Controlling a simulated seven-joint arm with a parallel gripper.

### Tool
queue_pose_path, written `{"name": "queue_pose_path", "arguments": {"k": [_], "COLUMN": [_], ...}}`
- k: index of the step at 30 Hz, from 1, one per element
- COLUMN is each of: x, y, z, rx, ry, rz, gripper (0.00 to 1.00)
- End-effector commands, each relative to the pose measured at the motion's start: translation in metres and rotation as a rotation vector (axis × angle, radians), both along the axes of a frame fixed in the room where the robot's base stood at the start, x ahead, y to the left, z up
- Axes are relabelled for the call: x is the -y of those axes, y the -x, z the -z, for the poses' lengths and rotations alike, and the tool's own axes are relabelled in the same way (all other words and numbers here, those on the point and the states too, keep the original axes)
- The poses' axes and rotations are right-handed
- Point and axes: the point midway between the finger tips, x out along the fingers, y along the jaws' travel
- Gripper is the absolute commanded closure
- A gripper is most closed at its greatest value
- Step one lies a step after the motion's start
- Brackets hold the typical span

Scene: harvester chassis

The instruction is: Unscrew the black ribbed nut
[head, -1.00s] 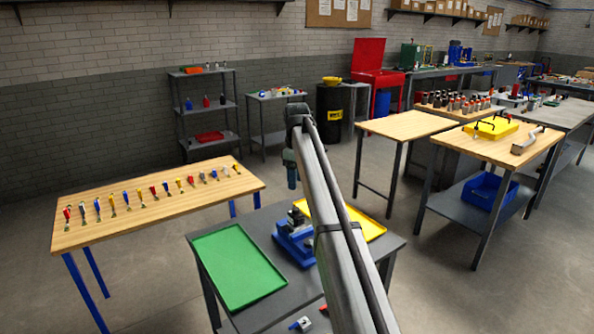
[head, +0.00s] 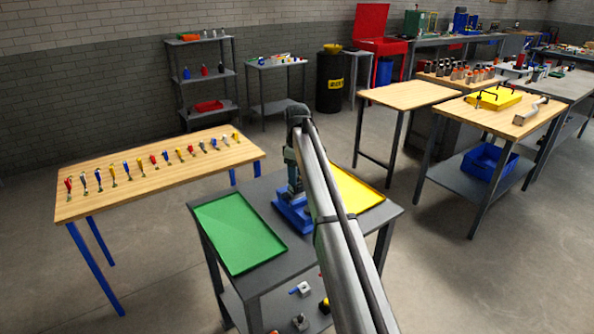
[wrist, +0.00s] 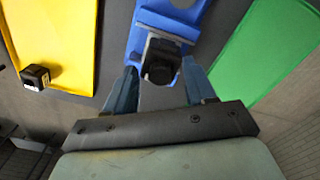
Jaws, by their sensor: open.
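The black ribbed nut (wrist: 161,67) shows in the wrist view as a dark round piece at the blue vise (wrist: 144,42), lying between my fingertips; its ribs are too dark to make out. My gripper (wrist: 160,77) is open, with one blue-grey finger on each side of the nut. I cannot tell whether the fingers touch it. In the head view my gripper (head: 294,186) points down over the blue vise (head: 290,217), and my arm hides part of the vise and the nut.
A green tray (head: 238,234) lies left of the vise and a yellow tray (head: 357,188) right of it, on a grey table (head: 268,268). A small black block (wrist: 35,77) sits at the yellow tray's edge. Loose parts (head: 301,289) lie on the shelf below.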

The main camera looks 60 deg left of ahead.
Motion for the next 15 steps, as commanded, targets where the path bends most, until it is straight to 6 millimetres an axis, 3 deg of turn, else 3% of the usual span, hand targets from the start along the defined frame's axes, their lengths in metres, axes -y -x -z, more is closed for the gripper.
{"name": "queue_pose_path", "arguments": {"k": [5,15], "x": [0.0000,0.0000], "y": [0.0000,0.0000], "z": [-0.0002,-0.0004], "rx": [0.000,0.000], "ry": [0.000,0.000], "rz": [0.000,0.000], "gripper": [0.47,0.80]}}
